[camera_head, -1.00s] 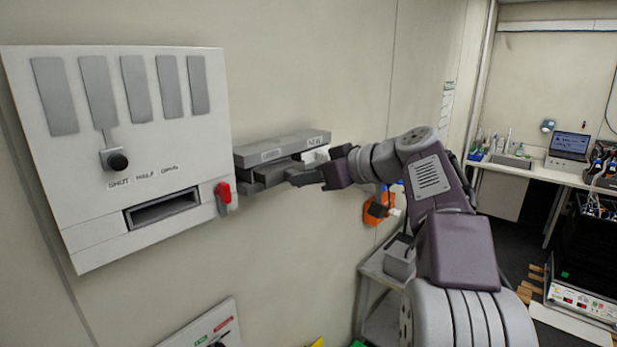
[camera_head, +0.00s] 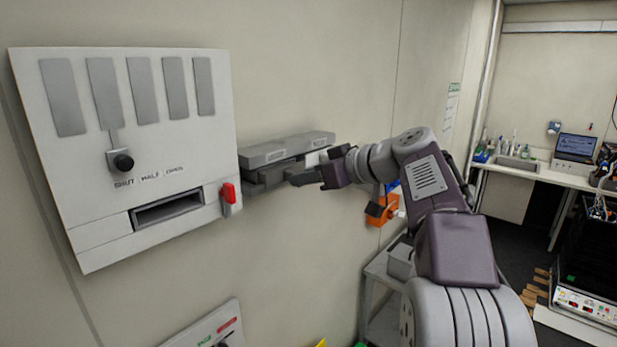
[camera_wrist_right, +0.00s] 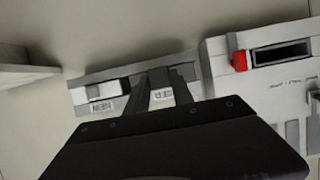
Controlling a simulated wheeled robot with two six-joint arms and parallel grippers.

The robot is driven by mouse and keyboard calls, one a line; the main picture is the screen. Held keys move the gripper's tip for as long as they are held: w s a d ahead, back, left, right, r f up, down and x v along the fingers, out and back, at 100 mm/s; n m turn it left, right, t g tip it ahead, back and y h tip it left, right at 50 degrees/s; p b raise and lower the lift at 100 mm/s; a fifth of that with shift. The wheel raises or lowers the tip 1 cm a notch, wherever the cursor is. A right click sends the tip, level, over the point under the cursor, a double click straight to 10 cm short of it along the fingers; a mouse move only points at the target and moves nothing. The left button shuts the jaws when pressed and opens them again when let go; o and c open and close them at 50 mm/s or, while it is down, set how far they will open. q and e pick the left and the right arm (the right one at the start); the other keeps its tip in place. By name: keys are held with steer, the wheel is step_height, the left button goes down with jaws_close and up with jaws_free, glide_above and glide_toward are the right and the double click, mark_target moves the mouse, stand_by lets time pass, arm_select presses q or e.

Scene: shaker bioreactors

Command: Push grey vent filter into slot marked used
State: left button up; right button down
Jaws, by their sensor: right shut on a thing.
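The grey two-slot holder (camera_head: 290,147) is fixed to the wall right of the white panel. Its used slot is on the left in the head view, and the new slot is on the right. The grey vent filter (camera_head: 267,177) is at the mouth of the used slot, seemingly partly inside. My right gripper (camera_head: 300,178) is shut on its near end. In the right wrist view the fingers (camera_wrist_right: 150,92) reach the holder (camera_wrist_right: 85,77) beside the used label (camera_wrist_right: 162,96). They hide much of the filter and slot. My left gripper is not in view.
A white piece (camera_head: 314,158) sits in the new slot. The white wall panel (camera_head: 150,225), with a knob (camera_head: 122,161) and a red-tipped part (camera_head: 229,192), stands close to the left. A grey cart (camera_head: 378,318) is below right.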

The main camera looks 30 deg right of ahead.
steer(key=shift+w+a, duration=0.25)
steer(key=shift+w, duration=0.35)
steer(key=shift+w+a, duration=0.25)
steer(key=shift+w, duration=0.3)
stand_by(1.3)
steer(key=c, duration=1)
jaws_free()
steer(key=b+v, duration=0.2)
steer(key=v, duration=0.7)
steer(key=shift+s, duration=0.1)
